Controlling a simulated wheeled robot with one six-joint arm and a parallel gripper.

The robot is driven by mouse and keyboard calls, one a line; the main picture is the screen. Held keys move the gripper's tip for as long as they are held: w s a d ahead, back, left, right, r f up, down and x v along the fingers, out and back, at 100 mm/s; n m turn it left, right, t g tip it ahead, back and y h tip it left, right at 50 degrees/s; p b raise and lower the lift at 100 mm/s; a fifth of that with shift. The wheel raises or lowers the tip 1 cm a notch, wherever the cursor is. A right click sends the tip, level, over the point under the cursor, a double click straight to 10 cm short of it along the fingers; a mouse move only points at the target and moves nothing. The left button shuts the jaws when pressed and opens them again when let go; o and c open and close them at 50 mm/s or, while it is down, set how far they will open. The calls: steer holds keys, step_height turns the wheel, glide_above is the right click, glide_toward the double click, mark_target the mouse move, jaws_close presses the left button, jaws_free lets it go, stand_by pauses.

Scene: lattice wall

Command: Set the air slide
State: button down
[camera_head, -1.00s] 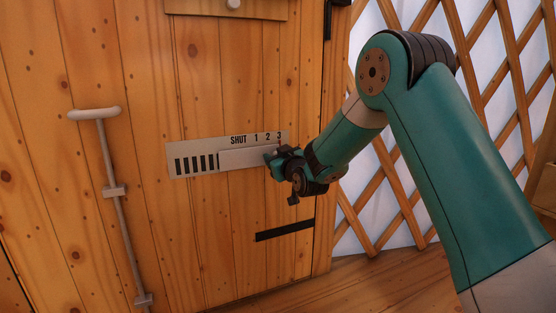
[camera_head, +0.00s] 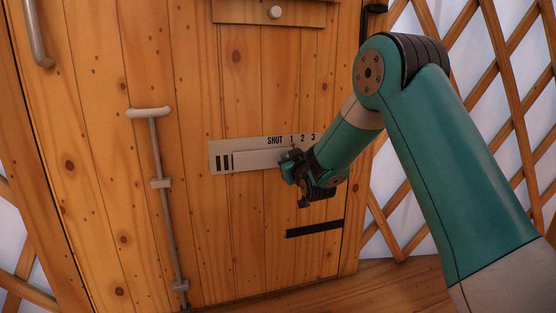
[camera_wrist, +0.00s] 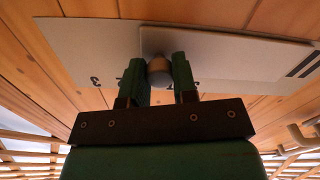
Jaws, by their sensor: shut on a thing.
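The air slide is a pale metal plate (camera_head: 222,147) on the wooden door, marked SHUT, 1, 2, 3 along its top edge. A lighter sliding strip (camera_head: 258,160) covers most of the dark slots; a few show at the left. The strip's right end is around the 1 mark, partly hidden by my gripper. My gripper (camera_head: 289,168) is at that end. In the wrist view my gripper (camera_wrist: 160,80) has its fingers on both sides of the strip's round knob (camera_wrist: 159,71), shut on it. The strip (camera_wrist: 215,47) extends right there, with the 3 on the plate to the left.
A metal bolt rod (camera_head: 166,220) with a T-shaped top is on the door to the left. A black strip (camera_head: 315,229) lies below the slide. A wooden panel with a knob (camera_head: 275,12) is above. Lattice wall (camera_head: 500,70) stands to the right.

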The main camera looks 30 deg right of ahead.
steer(key=shift+a, duration=0.25)
steer(key=c, duration=0.9)
jaws_free()
steer(key=s+a+b, duration=0.2)
steer(key=s+b, duration=0.2)
steer(key=s, duration=1.3)
steer(key=shift+a, duration=0.4)
steer(key=shift+s+r, duration=0.1)
steer(key=shift+r, duration=0.05)
